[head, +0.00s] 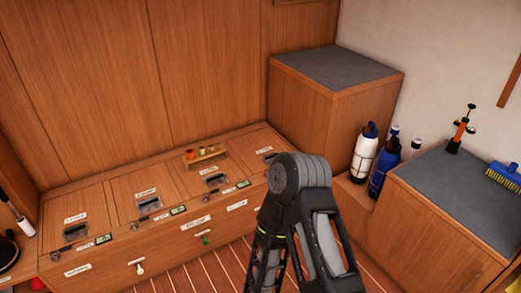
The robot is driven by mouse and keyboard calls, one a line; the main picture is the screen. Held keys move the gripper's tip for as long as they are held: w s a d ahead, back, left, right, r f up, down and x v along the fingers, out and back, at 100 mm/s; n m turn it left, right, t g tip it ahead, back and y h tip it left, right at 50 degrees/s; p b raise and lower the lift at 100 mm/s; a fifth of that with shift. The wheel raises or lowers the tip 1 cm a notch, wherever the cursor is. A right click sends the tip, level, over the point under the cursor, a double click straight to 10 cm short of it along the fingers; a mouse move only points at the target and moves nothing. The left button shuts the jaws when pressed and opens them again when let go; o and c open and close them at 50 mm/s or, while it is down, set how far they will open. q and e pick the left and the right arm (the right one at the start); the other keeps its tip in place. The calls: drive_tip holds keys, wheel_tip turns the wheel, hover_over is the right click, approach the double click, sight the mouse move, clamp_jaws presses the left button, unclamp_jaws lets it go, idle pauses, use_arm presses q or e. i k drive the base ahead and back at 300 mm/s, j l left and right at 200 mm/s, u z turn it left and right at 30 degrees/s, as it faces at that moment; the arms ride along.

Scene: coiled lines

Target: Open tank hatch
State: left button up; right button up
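A wooden bench (180,222) runs along the back wall, with several hatch panels set in its top. The left panel (85,205), the middle panel (143,190) and a right panel (240,158) all lie flat and closed. Each has a white label and a dark recessed latch: the left latch (76,232), the middle latch (149,205) and another latch (216,180). The labels are too small to read, so I cannot tell which is the tank hatch. One of my arms rises in front of the bench's right part and hides some of it. Neither gripper shows.
A small wooden rack (205,156) with little items stands on the bench. A tall cabinet (325,90) fills the corner. White (364,155) and blue (384,168) bottles stand beside a lower cabinet (430,220), which carries a brush (504,177). Slatted floor (205,272) shows in front.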

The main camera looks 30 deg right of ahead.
sight(256, 150)
drive_tip(key=i+l, duration=0.55)
drive_tip(key=l, duration=0.15)
drive_tip(key=i+l, duration=0.55)
drive_tip(key=l, duration=0.15)
drive_tip(key=i+l, duration=0.65)
drive_tip(key=i, duration=0.4)
